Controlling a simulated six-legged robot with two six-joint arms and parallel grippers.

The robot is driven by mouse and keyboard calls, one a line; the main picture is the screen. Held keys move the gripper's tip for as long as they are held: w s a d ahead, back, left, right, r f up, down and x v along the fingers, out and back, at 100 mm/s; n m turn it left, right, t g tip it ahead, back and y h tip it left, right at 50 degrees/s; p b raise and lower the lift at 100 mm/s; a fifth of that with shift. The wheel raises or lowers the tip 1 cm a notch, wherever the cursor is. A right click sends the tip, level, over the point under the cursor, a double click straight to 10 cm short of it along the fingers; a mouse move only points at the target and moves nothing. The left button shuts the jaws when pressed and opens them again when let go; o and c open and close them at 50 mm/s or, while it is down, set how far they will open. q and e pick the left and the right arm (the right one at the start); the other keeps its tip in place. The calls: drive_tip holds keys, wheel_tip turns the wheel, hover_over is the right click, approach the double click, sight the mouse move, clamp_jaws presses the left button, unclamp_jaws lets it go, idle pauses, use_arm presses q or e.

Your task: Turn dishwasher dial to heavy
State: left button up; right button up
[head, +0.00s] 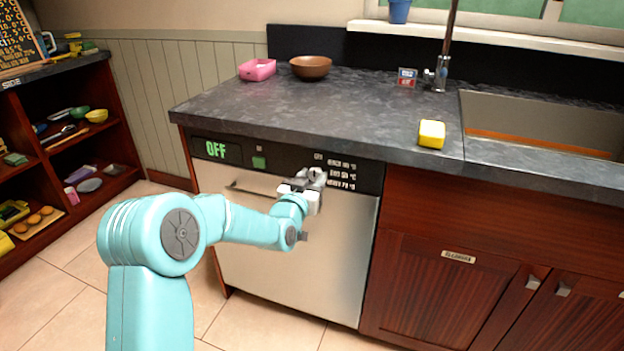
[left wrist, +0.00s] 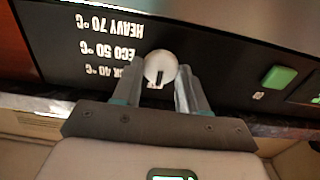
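The dishwasher (head: 290,250) has a steel front and a black control panel (head: 225,149). Its green display (head: 216,150) reads OFF. The white round dial (left wrist: 160,66) shows in the left wrist view, which sees the panel upside down. A dark notch on the dial points to the picture's bottom, away from the temperature labels. The heavy label (left wrist: 110,23) reads HEAVY 70 °C. My left gripper (head: 312,178) is at the dial, one finger on each side; the left wrist view (left wrist: 160,80) cannot settle whether they press on it. My right gripper is out of view.
A green button (left wrist: 279,78) sits on the panel, and the door handle (head: 250,191) is below it. The counter (head: 330,115) overhangs the panel. A yellow sponge (head: 431,134) lies near the counter's edge by the sink (head: 550,115). Wooden cabinets (head: 450,285) stand to the right.

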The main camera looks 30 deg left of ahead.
use_arm(q)
drive_tip(key=shift+c, duration=0.8)
